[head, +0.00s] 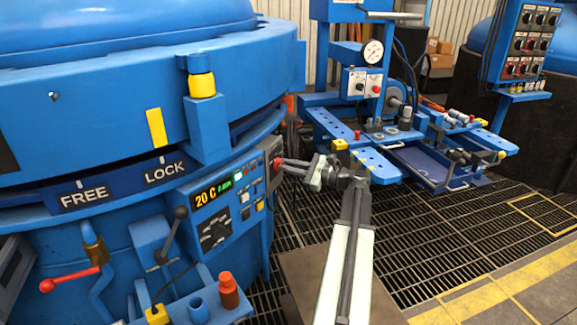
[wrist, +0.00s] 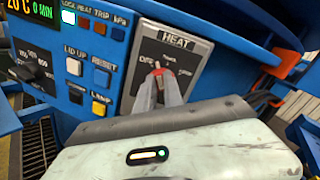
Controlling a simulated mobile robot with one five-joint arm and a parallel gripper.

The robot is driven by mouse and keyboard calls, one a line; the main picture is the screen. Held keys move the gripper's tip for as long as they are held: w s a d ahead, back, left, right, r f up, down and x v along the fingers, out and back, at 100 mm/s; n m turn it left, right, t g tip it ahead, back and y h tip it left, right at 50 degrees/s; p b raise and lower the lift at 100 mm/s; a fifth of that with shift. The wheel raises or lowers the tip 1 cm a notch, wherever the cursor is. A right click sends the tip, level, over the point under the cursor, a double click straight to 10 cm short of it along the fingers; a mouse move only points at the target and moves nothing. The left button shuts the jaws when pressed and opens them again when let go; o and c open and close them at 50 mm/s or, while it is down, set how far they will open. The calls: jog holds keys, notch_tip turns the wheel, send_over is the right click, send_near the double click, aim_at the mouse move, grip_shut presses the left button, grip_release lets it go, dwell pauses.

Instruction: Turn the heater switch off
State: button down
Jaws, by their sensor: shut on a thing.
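The heater switch is a small red knob (wrist: 158,70) on a grey plate marked HEAT (wrist: 190,52). A label that looks like OFF is at the knob's upper left; the other small labels are hard to read. My gripper (wrist: 158,76) is shut on the red knob, its two grey fingers pointing at the plate and hiding part of it. I cannot tell clearly which way the knob points. In the head view my gripper (head: 281,163) reaches left to the plate's edge on the blue furnace's side.
Left of the plate is the control panel (head: 217,208) with a 20 C display, dial and buttons, including LID UP and RESET (wrist: 103,78). A black-knobbed lever (head: 180,213) and a red-handled valve (head: 70,279) are further left. A blue workbench (head: 340,128) stands behind my arm. Floor grating at right is clear.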

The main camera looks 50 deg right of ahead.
jog(key=shift+s+a+f+n, duration=0.1)
jog(key=shift+n, duration=0.85)
jog(key=shift+a+f+n, duration=0.1)
jog(key=shift+n, duration=0.85)
jog(key=c, duration=1.5)
grip_release()
jog(key=shift+o, duration=0.2)
jog(key=v, duration=0.8)
